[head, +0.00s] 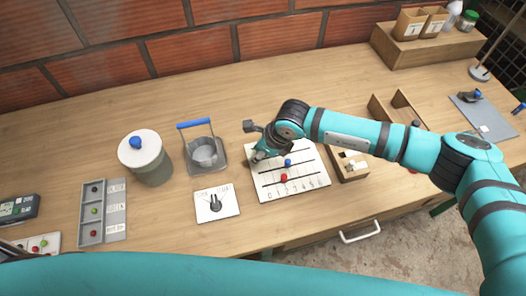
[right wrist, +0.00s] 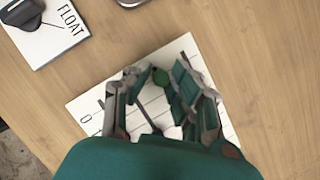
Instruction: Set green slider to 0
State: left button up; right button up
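The white slider board (head: 312,183) lies on the table, with dark tracks and numbers along its near edge. A blue knob (head: 288,162) and a red knob (head: 284,178) show on it. My right gripper (head: 262,153) is low over the board's far left part and hides the green knob in the head view. In the right wrist view the green slider knob (right wrist: 160,77) sits between the fingers of my right gripper (right wrist: 158,80), closer to the right finger. The fingers are apart; whether one touches the knob is unclear. My left gripper is out of view.
A FLOAT switch card (head: 228,203) lies left of the board. A wooden box (head: 350,170) stands close right of the board, under my right arm.

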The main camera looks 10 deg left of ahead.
jog(key=o, duration=0.3)
jog(key=shift+s+a, duration=0.1)
jog(key=shift+a, duration=0.05)
jog(key=shift+d+r, duration=0.25)
jog(key=shift+r, duration=0.15)
jog(key=v, duration=1.1)
jog(key=shift+r, duration=0.1)
jog(key=shift+a, duration=0.1)
